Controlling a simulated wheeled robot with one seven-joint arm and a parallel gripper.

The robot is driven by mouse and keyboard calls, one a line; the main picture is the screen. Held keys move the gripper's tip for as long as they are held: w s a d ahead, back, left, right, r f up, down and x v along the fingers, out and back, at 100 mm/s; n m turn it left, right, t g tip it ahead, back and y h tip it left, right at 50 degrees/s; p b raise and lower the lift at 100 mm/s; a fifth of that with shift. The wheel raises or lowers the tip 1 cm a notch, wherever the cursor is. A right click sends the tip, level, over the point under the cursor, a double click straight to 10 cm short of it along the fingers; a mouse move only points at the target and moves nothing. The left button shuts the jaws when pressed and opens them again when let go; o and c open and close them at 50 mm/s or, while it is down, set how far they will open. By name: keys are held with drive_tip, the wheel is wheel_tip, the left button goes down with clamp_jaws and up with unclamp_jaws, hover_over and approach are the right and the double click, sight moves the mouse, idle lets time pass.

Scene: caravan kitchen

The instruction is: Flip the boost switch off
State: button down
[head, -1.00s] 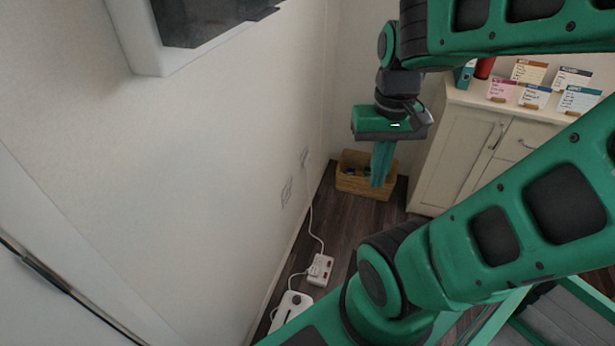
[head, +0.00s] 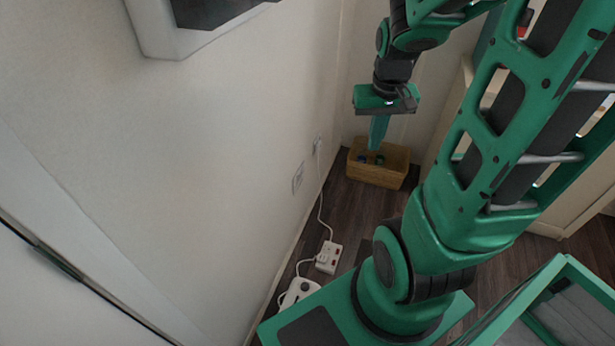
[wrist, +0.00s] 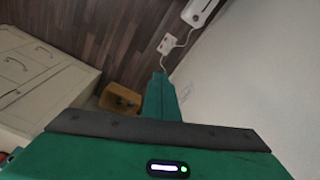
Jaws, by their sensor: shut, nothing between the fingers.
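No switch marked boost can be made out. A small pale wall plate (head: 297,178) sits low on the left wall in the head view, its details too small to read. A white socket (head: 317,145) with a plugged cord is just beyond it. My gripper (head: 376,148) is shut and empty, pointing down in the air, to the right of the plate in the picture and apart from the wall. Its fingers show in the wrist view (wrist: 160,76).
A wicker basket (head: 377,174) with small items stands on the floor by the back wall. A white device (head: 299,291) lies near the power strip. A cream cabinet (wrist: 45,75) stands opposite the wall.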

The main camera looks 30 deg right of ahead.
sight(302, 176)
drive_tip(key=w+d+f+t, duration=0.1)
drive_tip(key=w+d+f, duration=0.1)
drive_tip(key=w+f, duration=0.6)
drive_tip(key=w+d+f+t, duration=0.2)
drive_tip(key=w+f, duration=0.7)
drive_tip(key=w+f+m+t, duration=0.1)
drive_tip(key=w+f+t, duration=0.1)
drive_tip(key=f, duration=0.8)
drive_tip(key=w+f+m+t, duration=0.1)
drive_tip(key=w+f, duration=0.4)
drive_tip(key=f, duration=0.5)
drive_tip(key=shift+w+d+m+t+y, duration=0.25)
drive_tip(key=shift+m+t+y, duration=0.15)
drive_tip(key=shift+m, duration=0.3)
drive_tip(key=w+a+f, duration=0.2)
drive_tip(key=w+f, duration=0.5)
drive_tip(key=w, duration=0.2)
drive_tip(key=shift+w+a, duration=0.15)
drive_tip(key=shift+a, duration=0.05)
drive_tip(key=shift+f, duration=0.1)
